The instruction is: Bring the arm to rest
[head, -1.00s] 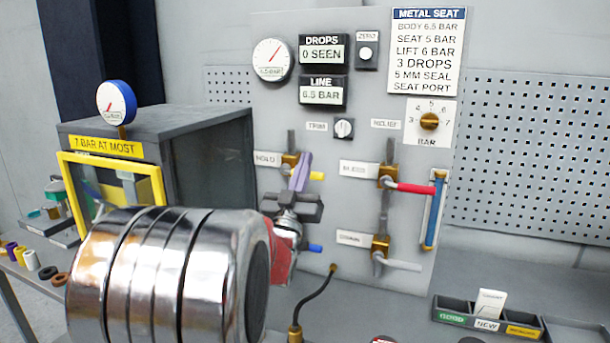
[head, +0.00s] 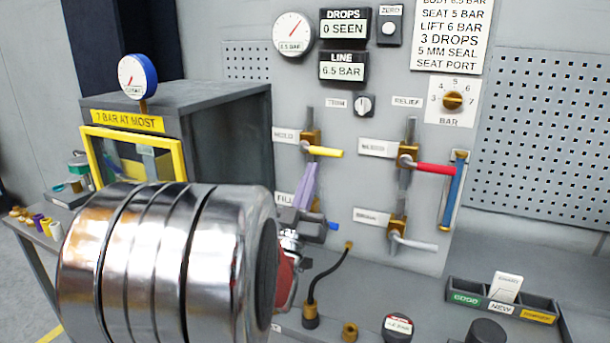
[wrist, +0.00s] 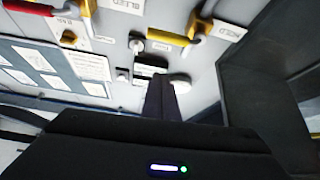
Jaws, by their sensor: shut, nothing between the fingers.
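My arm reaches from the lower left of the head view toward the valve panel (head: 390,240). My gripper (head: 309,172) is shut and empty, with its pale purple fingers pointing up, in front of the panel. Its tips appear just below the yellow HOLD handle (head: 325,152), and its body covers part of the FILL valve, whose blue handle tip (head: 332,226) shows beside it. In the wrist view the dark fingers (wrist: 160,85) are together and point at the panel. I cannot tell the exact gap between fingers and panel.
A red handle (head: 436,169) and a white handle (head: 413,242) stick out right of my gripper. A grey box with a yellow-framed window (head: 133,155) stands at the left. A black hose (head: 322,277) hangs below. A sorting tray (head: 500,300) sits at the right.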

